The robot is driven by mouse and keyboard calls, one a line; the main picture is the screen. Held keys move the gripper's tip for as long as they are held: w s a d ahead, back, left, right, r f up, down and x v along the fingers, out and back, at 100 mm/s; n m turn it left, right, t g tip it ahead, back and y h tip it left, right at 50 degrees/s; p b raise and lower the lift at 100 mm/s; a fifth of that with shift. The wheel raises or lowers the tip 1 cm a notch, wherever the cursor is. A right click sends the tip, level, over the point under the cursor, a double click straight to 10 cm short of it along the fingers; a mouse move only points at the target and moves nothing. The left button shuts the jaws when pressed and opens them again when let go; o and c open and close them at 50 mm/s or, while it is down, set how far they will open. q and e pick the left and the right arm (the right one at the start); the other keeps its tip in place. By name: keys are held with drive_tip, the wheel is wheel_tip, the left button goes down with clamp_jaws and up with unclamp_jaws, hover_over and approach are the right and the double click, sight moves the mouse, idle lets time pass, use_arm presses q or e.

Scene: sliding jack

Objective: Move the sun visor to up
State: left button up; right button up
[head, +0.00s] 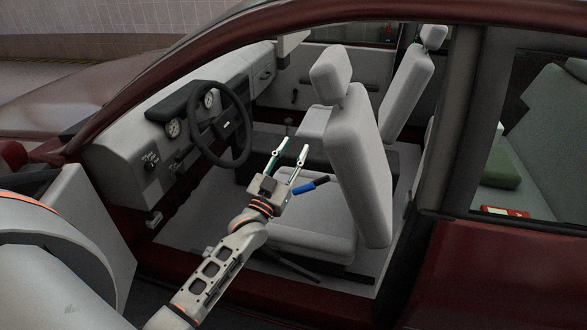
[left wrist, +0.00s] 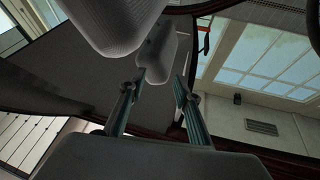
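A pale grey flap hangs below the roof at the top of the windshield in the head view (head: 291,42); it looks like the sun visor in a lowered position, but the roof edge hides its top. My left gripper (head: 289,151) is inside the car above the front seat, between the steering wheel and the seat back. Its two fingers are spread and empty, well below and apart from the flap. The left wrist view also shows the spread fingers (left wrist: 158,82) with nothing between them. I cannot pick out the visor for certain there. My right gripper is not in view.
The steering wheel (head: 218,124) and dashboard (head: 118,155) are left of the gripper. The near seat back (head: 358,160) with its headrest (head: 331,74) is on the right. A blue and dark tool-like object (head: 303,188) shows by the seat. The roof edge and door frame bound the opening.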

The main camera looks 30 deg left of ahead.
use_arm(q)
drive_tip(key=shift+m+g+h, duration=0.3)
drive_tip(key=shift+g+h, duration=0.1)
drive_tip(key=f, duration=0.1)
drive_tip(key=s+d+f, duration=0.1)
drive_tip(key=s+f, duration=0.1)
drive_tip(key=shift+d+f, duration=0.1)
drive_tip(key=shift+d, duration=0.2)
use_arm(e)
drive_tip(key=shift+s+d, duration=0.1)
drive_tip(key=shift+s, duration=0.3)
